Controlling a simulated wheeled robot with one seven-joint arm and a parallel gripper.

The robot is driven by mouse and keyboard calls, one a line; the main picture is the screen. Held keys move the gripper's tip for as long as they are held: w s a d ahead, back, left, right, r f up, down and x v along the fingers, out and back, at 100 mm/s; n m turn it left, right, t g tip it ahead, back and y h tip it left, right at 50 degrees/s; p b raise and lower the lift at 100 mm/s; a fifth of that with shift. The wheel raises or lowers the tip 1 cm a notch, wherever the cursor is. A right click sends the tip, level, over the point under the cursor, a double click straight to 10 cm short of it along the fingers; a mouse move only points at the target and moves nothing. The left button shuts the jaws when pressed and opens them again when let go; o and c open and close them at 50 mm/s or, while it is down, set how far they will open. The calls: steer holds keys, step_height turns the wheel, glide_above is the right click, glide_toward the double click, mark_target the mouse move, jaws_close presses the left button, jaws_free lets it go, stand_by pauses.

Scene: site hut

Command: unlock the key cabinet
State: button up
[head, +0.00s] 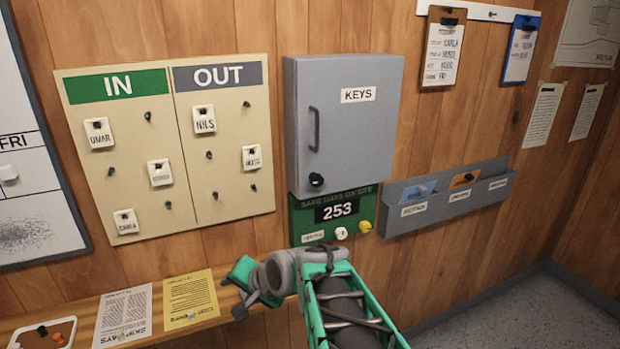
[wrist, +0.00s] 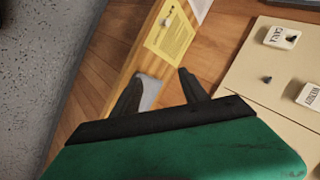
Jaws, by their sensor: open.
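The grey key cabinet (head: 345,122), labelled KEYS, hangs on the wood wall with its door closed. It has a bar handle (head: 314,129) at the door's left and a round black lock (head: 316,180) at the lower left corner. No key stands out in the lock. My gripper (wrist: 164,75) is open in the wrist view, with nothing seen held; a pale patch shows between its fingers. In the head view it is low, below and left of the cabinet, near the shelf; its fingers are not clear there. A small pale item (wrist: 168,20) lies on the yellow sheet; I cannot tell what it is.
A wooden shelf (head: 62,313) along the wall holds a yellow sheet (head: 191,298), a white sheet (head: 123,316) and a tray (head: 20,342). An IN/OUT board (head: 140,205) with tags hangs left of the cabinet. A safety-days sign (head: 335,211) is below it; a grey wall rack (head: 447,197) is to the right.

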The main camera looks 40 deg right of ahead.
steer(key=w+d+r+m+t, duration=0.2)
steer(key=d+r+m+t, duration=0.15)
steer(key=d+m, duration=0.35)
steer(key=m+t+h+p, duration=0.2)
steer(key=m+t+h, duration=0.35)
steer(key=m, duration=0.65)
glide_toward(318, 182)
steer(key=w+g, duration=0.1)
steer(key=w, duration=0.1)
steer(key=shift+h, duration=0.35)
steer(key=x, duration=0.2)
steer(key=p+x, duration=0.1)
steer(key=x, duration=0.1)
steer(key=r+p+x, duration=0.1)
steer(key=x, duration=0.1)
steer(key=shift+w, duration=0.35)
steer(key=shift+w+d+f, duration=0.15)
steer(key=shift+w+d, duration=0.05)
steer(key=shift+w, duration=0.25)
jaws_close()
